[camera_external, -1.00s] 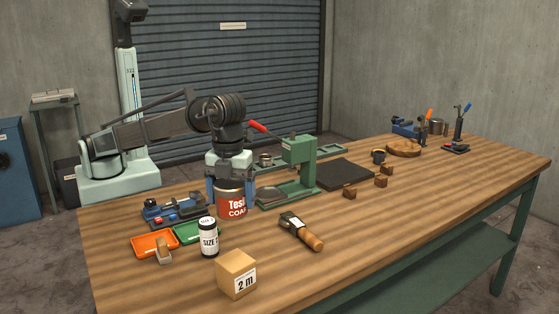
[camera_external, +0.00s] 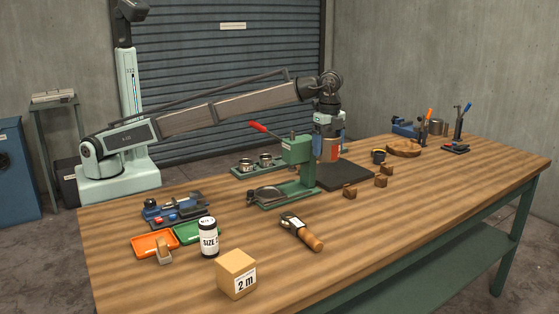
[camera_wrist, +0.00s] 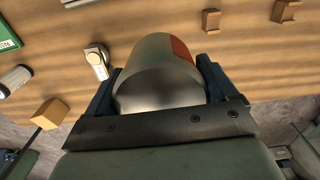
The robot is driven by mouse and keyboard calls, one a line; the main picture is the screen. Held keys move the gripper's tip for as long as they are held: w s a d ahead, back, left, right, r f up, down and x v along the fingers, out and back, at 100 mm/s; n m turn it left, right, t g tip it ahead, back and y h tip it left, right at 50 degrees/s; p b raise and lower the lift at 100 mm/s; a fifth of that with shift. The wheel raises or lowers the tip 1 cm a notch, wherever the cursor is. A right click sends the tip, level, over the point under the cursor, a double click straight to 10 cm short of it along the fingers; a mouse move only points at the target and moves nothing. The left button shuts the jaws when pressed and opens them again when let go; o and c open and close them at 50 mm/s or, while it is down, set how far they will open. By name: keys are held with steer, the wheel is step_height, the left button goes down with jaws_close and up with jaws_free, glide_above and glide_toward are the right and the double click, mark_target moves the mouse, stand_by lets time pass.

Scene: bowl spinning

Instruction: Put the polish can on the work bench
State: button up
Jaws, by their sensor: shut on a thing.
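The polish can (camera_external: 328,149), silver with a red and orange label, is held between the fingers of my gripper (camera_external: 328,140). In the external view it is upright above or near the dark mat, behind the green press; I cannot tell its exact height. In the wrist view the can (camera_wrist: 158,75) fills the middle, with the gripper fingers (camera_wrist: 160,88) closed on both its sides. The wooden work bench (camera_external: 400,207) runs below, with bare planks at the front and right.
The green press (camera_external: 299,165) with a red lever stands left of the can. A dark mat (camera_external: 345,174) lies below.

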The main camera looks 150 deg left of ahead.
steer(key=s+a+n, duration=0.5)
steer(key=s+a, duration=1.2)
steer(key=a, duration=0.3)
steer(key=shift+w+d+f, duration=0.15)
steer(key=shift+f, duration=3.65)
steer(key=shift+w+d+f, duration=0.1)
steer(key=shift+f, duration=3.65)
steer(key=shift+f, duration=0.15)
steer(key=o, duration=1.1)
steer(key=shift+c, duration=0.2)
step_height(320, 180, up, 12)
